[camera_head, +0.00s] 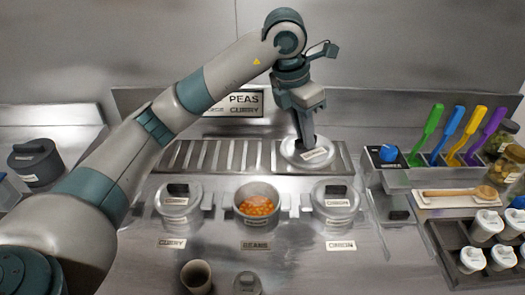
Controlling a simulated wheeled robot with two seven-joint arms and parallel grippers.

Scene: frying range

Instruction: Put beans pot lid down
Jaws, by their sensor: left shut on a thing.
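My left gripper (307,139) is shut on a round silver lid (290,155) with a white label. The lid is over the slatted metal strip behind the pots, to the right of and behind the beans pot. I cannot tell whether it touches the strip. The gripper hides the lid's handle. The beans pot (242,213) is uncovered at the centre of the counter, with orange beans inside and a BEANS label in front. My right gripper is out of view.
Lidded pots labelled CURRY (178,208) and ONION (334,208) flank the beans pot. A holder with colourful-handled utensils (440,179) and a tray of white-lidded cups (450,262) stand right. A beige cup (196,277) is at the front. The slatted strip (205,156) is clear on the left.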

